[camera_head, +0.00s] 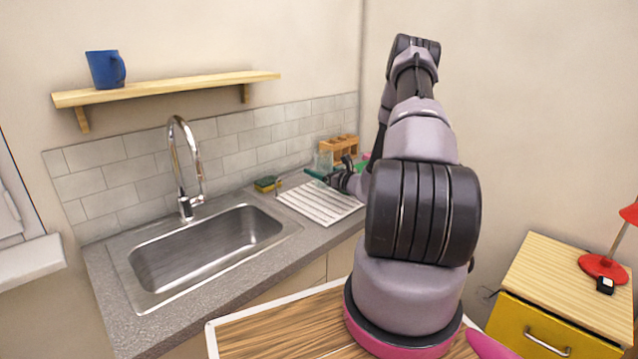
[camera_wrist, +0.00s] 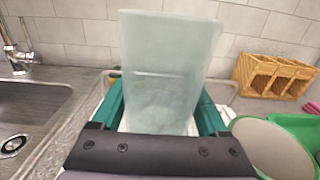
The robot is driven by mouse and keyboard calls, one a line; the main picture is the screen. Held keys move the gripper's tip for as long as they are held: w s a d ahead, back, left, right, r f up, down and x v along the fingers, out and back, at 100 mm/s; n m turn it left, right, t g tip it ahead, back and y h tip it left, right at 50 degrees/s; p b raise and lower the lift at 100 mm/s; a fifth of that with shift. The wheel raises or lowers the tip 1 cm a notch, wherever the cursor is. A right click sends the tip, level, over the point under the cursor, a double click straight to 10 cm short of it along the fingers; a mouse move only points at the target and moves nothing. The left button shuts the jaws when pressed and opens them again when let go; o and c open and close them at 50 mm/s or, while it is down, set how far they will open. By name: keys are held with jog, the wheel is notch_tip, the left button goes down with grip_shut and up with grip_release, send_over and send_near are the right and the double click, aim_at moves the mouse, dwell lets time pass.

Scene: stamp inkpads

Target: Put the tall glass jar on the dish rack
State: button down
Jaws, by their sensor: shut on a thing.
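The tall glass jar (camera_wrist: 165,60), pale and translucent, stands between the teal fingers of my gripper (camera_wrist: 160,112) in the wrist view. My gripper is shut on it, with a finger on each side. In the head view the jar (camera_head: 324,159) shows faintly by my gripper (camera_head: 322,177), near the far end of the dish rack. The white slatted dish rack (camera_head: 318,203) lies on the counter right of the sink. The jar's base is hidden, and I cannot tell whether it touches the rack.
A wooden box with compartments (camera_wrist: 272,76) stands by the wall. A green item with a pale round top (camera_wrist: 268,146) is close on the right. A sponge (camera_head: 267,184) lies behind the rack. The sink (camera_head: 210,250) with its faucet (camera_head: 185,165) is left.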

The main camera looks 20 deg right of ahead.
aim_at(318, 181)
jog(key=shift+f, duration=2.05)
jog(key=shift+f, duration=0.1)
grip_release()
jog(key=shift+f, duration=0.1)
jog(key=shift+s+d, duration=0.1)
jog(key=shift+s, duration=0.15)
jog(key=v, duration=1.1)
jog(key=shift+s+r, duration=0.25)
jog(key=shift+s+d, duration=0.1)
